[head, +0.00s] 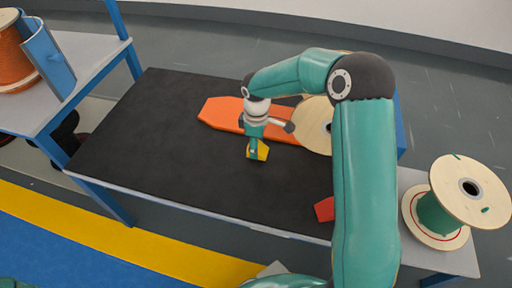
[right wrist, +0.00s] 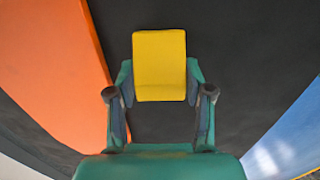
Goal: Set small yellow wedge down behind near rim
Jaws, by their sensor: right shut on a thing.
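My right gripper (head: 256,150) is shut on the small yellow wedge (head: 259,153), over the black mat in front of the long orange piece (head: 222,115). In the right wrist view the wedge (right wrist: 160,65) sits between the fingertips of my gripper (right wrist: 160,92), with the orange piece (right wrist: 50,65) to its left. I cannot tell whether the wedge touches the mat. A pale wooden reel flange (head: 314,122) stands at the right end of the orange piece, and my right arm hides much of that reel. My left gripper is not in view.
The black mat (head: 150,140) is clear at left and centre. A small red-orange piece (head: 324,209) lies near its front right, partly behind my arm. A green-wound reel (head: 438,215) stands at right. An orange reel (head: 15,60) and blue bracket (head: 50,60) are on the left table.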

